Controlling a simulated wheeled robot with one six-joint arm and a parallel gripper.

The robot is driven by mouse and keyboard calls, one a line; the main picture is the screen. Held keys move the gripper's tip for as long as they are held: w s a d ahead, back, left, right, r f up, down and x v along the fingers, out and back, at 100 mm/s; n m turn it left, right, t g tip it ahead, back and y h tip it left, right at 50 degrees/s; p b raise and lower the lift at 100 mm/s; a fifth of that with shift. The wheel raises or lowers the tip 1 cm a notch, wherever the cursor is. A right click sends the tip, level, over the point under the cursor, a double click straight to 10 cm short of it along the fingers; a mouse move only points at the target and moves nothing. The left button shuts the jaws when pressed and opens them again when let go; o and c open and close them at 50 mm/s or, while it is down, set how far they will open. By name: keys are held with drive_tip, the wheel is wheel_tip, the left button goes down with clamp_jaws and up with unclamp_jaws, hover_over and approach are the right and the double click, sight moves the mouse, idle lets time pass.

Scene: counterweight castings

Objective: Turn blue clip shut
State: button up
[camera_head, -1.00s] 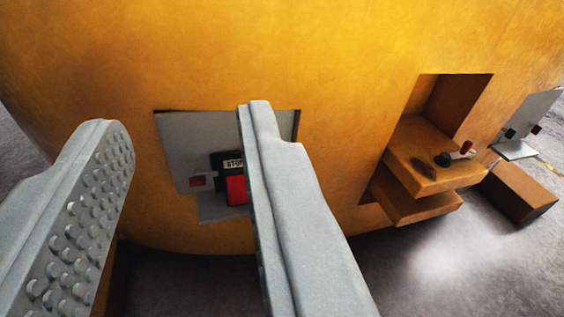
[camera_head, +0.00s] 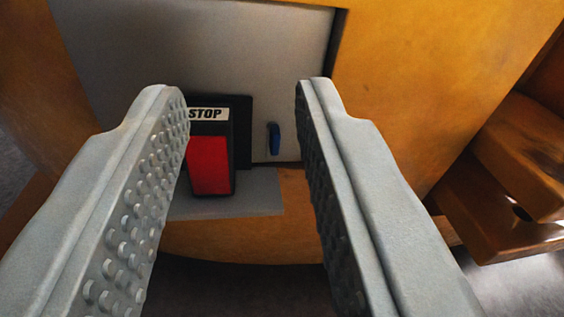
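The blue clip (camera_head: 274,138) is a small upright tab on the grey panel (camera_head: 262,50), right of a black box with a red front marked STOP. My gripper (camera_head: 236,90) is open and empty. Its two grey studded fingers reach toward the panel, with the clip and most of the STOP box showing between them. The clip appears nearer the right finger. I see no contact between the fingers and the clip.
The STOP box (camera_head: 211,163) stands on a grey ledge (camera_head: 235,196) just left of the clip. The panel is recessed in a yellow casting (camera_head: 430,60). Orange-brown step-like blocks (camera_head: 490,215) jut out at the right.

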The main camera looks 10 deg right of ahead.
drive_tip(key=y, duration=0.1)
approach(276, 145)
drive_tip(key=w, duration=0.9)
drive_tip(key=shift+w, duration=0.25)
drive_tip(key=shift+f, duration=0.1)
clamp_jaws()
